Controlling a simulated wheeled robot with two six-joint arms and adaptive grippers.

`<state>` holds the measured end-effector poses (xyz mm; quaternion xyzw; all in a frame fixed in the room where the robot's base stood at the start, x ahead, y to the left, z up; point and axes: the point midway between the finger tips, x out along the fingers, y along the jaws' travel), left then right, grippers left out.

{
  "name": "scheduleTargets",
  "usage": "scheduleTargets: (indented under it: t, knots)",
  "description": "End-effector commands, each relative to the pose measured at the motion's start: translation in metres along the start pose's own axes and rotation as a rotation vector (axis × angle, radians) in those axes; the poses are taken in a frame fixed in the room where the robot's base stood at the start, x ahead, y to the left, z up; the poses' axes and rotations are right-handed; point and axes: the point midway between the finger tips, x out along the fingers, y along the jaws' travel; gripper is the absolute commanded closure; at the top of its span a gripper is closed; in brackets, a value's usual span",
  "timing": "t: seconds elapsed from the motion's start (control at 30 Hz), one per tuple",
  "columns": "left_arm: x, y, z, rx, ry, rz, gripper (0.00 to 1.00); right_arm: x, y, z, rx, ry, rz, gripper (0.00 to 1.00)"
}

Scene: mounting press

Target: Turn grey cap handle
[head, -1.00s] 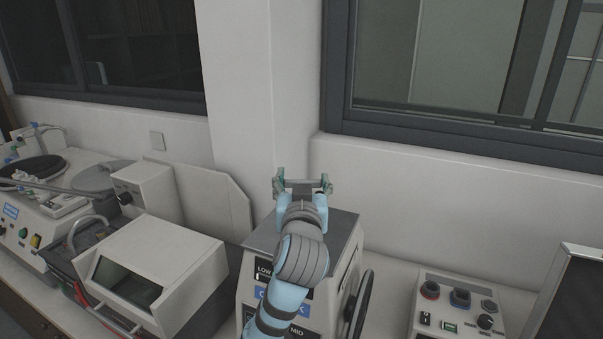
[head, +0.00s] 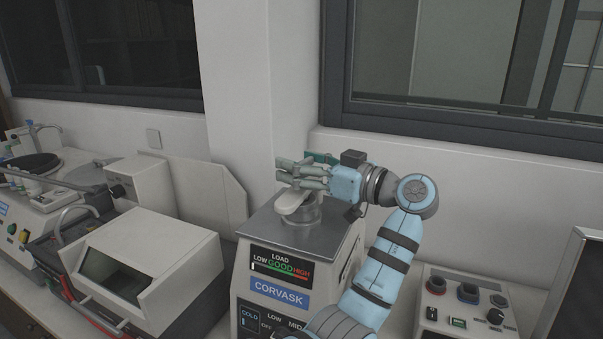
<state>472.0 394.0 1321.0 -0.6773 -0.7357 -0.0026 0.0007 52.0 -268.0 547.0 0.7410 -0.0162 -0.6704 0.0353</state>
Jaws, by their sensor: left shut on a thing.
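The grey cap (head: 305,213) sits on the metal top of the mounting press (head: 263,227). Its pale grey handle (head: 291,204) sticks out toward the front left. My left gripper (head: 290,174) is at the cap, with its fingers pointing left across the handle's top. It is shut on the handle; the fingers and wrist hide the handle's upper part. My left forearm rises from the bottom, to the right of the press front. My right gripper is not in view.
A white box-shaped machine with a dark window (head: 145,262) stands left of the press. A control box with knobs (head: 466,304) is at the right. The wall and window sill lie close behind the press.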

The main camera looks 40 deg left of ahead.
Motion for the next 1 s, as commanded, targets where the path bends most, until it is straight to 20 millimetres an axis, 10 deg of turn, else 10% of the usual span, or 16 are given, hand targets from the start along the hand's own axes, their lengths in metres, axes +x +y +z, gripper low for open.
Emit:
scheduleTargets:
  t: [1.0]
  knots:
    - [0.0004, -0.0001, 0.0017, 0.005, -0.005, -0.334, 0.64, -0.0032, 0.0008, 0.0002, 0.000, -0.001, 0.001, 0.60]
